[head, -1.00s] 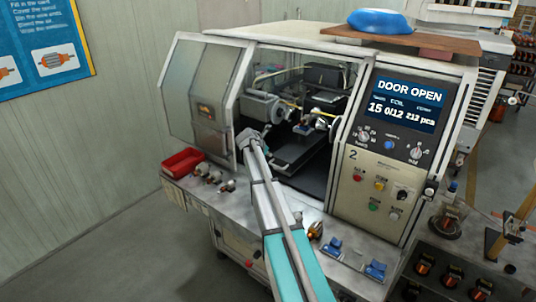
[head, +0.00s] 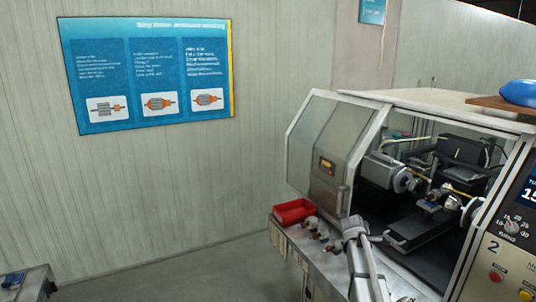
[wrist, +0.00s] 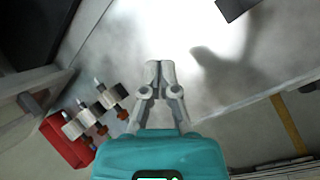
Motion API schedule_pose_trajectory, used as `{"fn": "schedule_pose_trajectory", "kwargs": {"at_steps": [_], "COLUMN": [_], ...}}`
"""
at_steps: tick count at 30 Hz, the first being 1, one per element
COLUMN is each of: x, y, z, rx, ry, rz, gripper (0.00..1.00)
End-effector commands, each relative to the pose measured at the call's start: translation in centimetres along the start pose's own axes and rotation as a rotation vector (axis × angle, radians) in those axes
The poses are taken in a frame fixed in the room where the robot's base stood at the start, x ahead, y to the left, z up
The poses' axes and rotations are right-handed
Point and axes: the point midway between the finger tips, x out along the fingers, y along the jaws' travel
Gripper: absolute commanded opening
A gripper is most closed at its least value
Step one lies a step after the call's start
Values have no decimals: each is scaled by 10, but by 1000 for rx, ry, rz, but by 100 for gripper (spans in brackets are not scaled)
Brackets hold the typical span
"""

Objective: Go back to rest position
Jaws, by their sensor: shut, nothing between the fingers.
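In the wrist view my gripper (wrist: 158,66) is shut and empty, its fingertips together over the bright metal shelf (wrist: 245,60) at the front of the machine. In the head view my arm (head: 362,258) reaches up from the bottom edge to the shelf in front of the machine's open doorway; its fingertips cannot be made out there. The winding machine (head: 335,140) stands at the right, with its door slid to the left side and its inside open to view.
A red bin (head: 294,211) and several small armatures (head: 318,232) stand on the shelf left of my arm; they also show left of my gripper in the wrist view. A blue poster (head: 145,75) hangs on the wall.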

Motion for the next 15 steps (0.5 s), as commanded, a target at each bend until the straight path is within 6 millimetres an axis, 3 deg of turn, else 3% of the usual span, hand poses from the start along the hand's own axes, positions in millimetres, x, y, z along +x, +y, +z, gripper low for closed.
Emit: {"fn": "schedule_pose_trajectory", "kwargs": {"at_steps": [1,15], "x": [-2,-32], "y": [-22,-161], "z": [-10,-75], "rx": [64,692], "ry": [21,140], "rz": [-16,-239], "gripper": [0,0]}}
